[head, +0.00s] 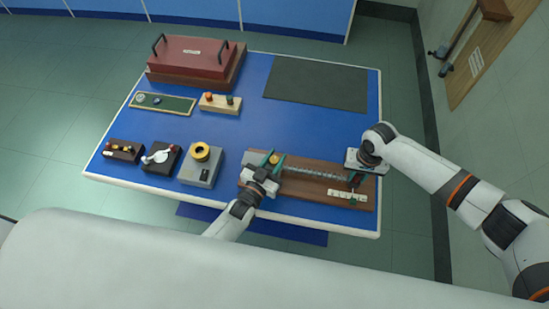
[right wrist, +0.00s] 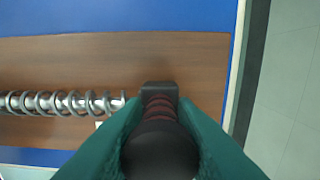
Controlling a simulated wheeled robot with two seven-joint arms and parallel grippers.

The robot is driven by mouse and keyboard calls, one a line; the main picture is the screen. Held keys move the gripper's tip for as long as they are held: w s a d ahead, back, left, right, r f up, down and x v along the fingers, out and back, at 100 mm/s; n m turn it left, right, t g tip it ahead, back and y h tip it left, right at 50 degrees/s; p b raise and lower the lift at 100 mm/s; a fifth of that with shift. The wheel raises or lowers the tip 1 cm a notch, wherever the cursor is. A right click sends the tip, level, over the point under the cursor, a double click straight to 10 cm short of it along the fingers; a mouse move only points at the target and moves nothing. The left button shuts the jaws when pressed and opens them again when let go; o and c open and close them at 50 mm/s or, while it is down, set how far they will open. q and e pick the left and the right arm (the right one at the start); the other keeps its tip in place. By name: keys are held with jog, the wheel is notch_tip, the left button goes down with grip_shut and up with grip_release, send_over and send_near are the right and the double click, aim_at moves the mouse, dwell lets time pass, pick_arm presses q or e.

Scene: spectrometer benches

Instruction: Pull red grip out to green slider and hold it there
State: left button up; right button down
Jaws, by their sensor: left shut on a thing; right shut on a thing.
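The spring board (head: 315,195) is a brown wooden base at the table's front right, with a metal coil spring (head: 318,173) along it. My left gripper (head: 274,160) is shut on the brass-topped post at the spring's left end. My right gripper (head: 356,180) is at the spring's right end. In the right wrist view its green fingers are shut on the dark red, ribbed grip (right wrist: 159,106); the spring (right wrist: 60,103) lies to its left. The small green slider (head: 353,201) is at the white scale (head: 340,194), close to the right gripper. Their exact alignment cannot be told.
A grey box with a yellow ring (head: 201,166) stands just left of the board. Further left are two small dark blocks. A red-lidded case (head: 192,58) and a dark mat (head: 317,84) lie at the back. The blue table's middle is clear.

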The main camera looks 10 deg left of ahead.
pick_arm(q)
jog(key=shift+h, duration=0.3)
jog(key=o, duration=1)
jog(key=shift+c, duration=0.2)
jog(key=v, duration=1.2)
jog(key=shift+a+r, duration=0.1)
jog(key=shift+a, duration=0.05)
